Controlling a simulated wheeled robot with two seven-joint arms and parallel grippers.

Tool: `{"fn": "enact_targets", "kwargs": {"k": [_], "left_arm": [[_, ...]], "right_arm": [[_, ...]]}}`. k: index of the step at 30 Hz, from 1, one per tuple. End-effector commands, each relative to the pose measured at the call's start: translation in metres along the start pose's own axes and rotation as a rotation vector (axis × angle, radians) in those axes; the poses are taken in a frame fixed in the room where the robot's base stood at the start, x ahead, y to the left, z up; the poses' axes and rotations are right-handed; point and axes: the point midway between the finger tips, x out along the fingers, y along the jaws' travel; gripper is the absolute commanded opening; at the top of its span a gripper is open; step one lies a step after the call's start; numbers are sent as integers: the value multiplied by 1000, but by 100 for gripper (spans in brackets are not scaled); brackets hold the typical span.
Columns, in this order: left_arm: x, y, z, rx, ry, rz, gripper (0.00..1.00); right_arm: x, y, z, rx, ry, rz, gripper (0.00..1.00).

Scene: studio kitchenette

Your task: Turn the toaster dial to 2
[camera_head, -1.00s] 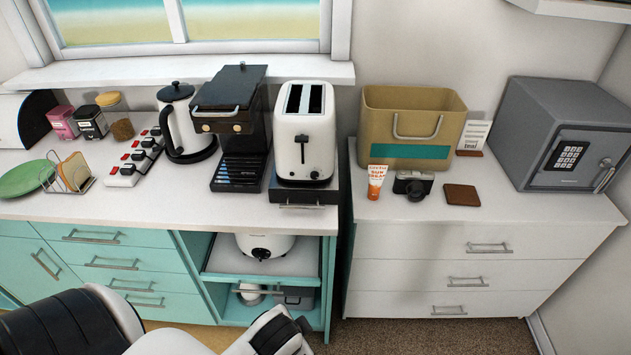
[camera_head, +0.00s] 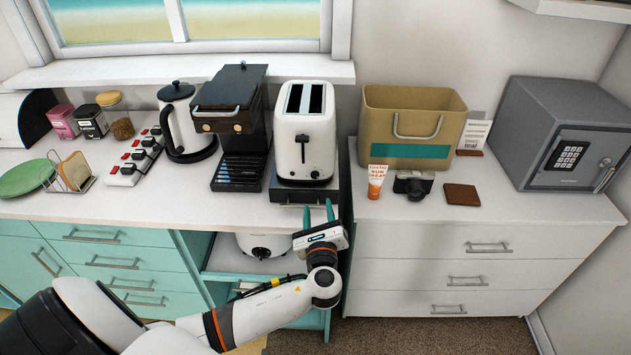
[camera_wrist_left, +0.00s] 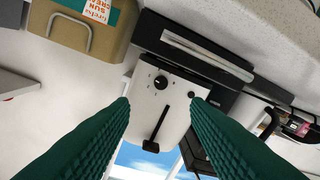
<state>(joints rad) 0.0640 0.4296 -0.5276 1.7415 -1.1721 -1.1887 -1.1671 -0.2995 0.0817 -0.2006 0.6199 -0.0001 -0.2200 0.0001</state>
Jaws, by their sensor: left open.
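The white toaster (camera_head: 303,135) with two dark slots stands on a dark base (camera_head: 302,194) near the counter's front edge. In the left wrist view the toaster front (camera_wrist_left: 145,112) appears upside down, with a round black dial (camera_wrist_left: 160,82), a small black button (camera_wrist_left: 191,96) and a black lever (camera_wrist_left: 150,146). The number the dial points to is too small to read. My left gripper (camera_head: 318,208) is open and empty, in front of the toaster and a little below it. Its green fingers (camera_wrist_left: 158,122) frame the toaster front without touching the dial. My right gripper is not in view.
The base's handle bar (camera_head: 299,205) sticks out below the toaster. A black coffee maker (camera_head: 235,115) stands close on the left. A tan bin (camera_head: 412,120), sun cream tube (camera_head: 377,182) and camera (camera_head: 413,186) sit across a gap on the right.

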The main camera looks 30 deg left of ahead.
Motion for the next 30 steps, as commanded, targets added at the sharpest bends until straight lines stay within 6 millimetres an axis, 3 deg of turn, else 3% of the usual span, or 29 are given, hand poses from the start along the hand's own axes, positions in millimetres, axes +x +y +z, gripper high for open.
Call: {"fn": "enact_targets", "kwargs": {"k": [9, 15, 21, 29, 30], "left_arm": [[64, 0, -3, -4, 1, -4, 43], [94, -1, -1, -5, -1, -5, 43], [106, -1, 0, -7, -3, -4, 43], [107, -1, 0, -8, -3, -4, 43], [107, -1, 0, -8, -3, -4, 38]], "right_arm": [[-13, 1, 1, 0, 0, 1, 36], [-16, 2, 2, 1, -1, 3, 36], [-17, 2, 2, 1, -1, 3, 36], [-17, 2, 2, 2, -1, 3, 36], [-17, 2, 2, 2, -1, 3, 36]]}}
